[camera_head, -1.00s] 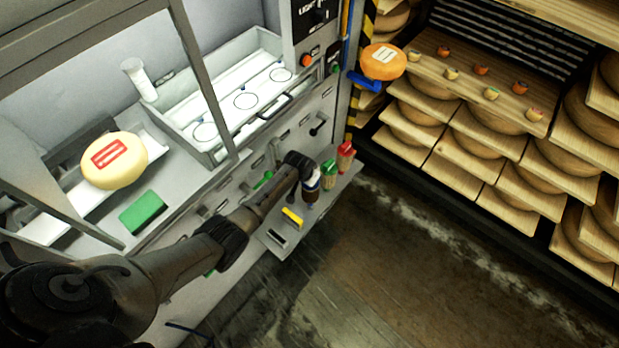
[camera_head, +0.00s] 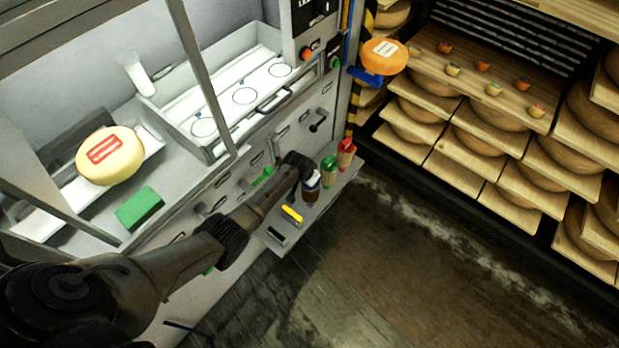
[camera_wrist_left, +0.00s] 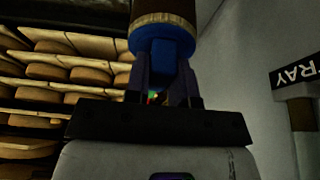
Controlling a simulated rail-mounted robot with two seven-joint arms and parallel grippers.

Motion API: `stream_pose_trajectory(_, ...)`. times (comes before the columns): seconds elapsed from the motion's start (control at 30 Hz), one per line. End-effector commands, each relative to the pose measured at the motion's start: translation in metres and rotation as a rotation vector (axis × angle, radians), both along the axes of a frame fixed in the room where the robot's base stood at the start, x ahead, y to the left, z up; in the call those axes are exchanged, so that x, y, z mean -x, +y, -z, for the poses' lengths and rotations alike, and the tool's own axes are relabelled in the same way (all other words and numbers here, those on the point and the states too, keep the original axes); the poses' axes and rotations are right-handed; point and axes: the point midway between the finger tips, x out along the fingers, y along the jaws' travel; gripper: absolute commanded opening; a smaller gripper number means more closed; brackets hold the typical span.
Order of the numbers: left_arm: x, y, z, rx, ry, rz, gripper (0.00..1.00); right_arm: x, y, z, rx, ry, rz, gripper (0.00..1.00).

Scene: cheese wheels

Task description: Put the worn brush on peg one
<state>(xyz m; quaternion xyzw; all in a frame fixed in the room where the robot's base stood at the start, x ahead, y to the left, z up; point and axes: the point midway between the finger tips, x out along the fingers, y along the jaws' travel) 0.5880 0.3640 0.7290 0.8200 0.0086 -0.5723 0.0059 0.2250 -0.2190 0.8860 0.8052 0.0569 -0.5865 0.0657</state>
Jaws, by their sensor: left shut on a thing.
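A brush with a blue handle and a dark brown lower part (camera_head: 311,195) is in my left gripper (camera_head: 312,177), over the small grey shelf (camera_head: 326,203) on the cabinet front. In the left wrist view, the fingers (camera_wrist_left: 165,78) are shut on the blue handle (camera_wrist_left: 167,55). A tan ring and dark brown bristles show beyond it. I cannot tell whether the brush touches the shelf. A green-topped brush (camera_head: 328,165) and a red-topped brush (camera_head: 346,148) stand beside it. Which peg is peg one cannot be read. My right gripper is not in view.
A yellow item (camera_head: 292,215) and a dark-and-white item (camera_head: 277,236) lie on the shelf's near part. Pegs and small labels line the cabinet front (camera_head: 222,193). An orange cheese (camera_head: 384,55) sits beyond the cabinet; cheese racks (camera_head: 490,130) stand right.

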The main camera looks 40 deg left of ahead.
Motion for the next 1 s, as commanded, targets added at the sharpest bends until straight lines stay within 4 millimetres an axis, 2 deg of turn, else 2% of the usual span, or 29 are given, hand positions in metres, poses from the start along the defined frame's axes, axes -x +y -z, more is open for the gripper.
stream_pose_trajectory(0.7, -0.001, 0.000, 0.017, 0.000, -0.002, 0.000, 0.00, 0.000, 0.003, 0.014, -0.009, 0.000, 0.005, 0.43)
stream_pose_trajectory(0.73, -0.001, 0.000, 0.016, 0.000, -0.002, 0.000, 0.25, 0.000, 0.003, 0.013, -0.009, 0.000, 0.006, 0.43)
stream_pose_trajectory(1.0, 0.000, 0.000, 0.016, 0.000, -0.001, 0.000, 0.51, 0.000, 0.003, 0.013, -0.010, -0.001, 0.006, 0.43)
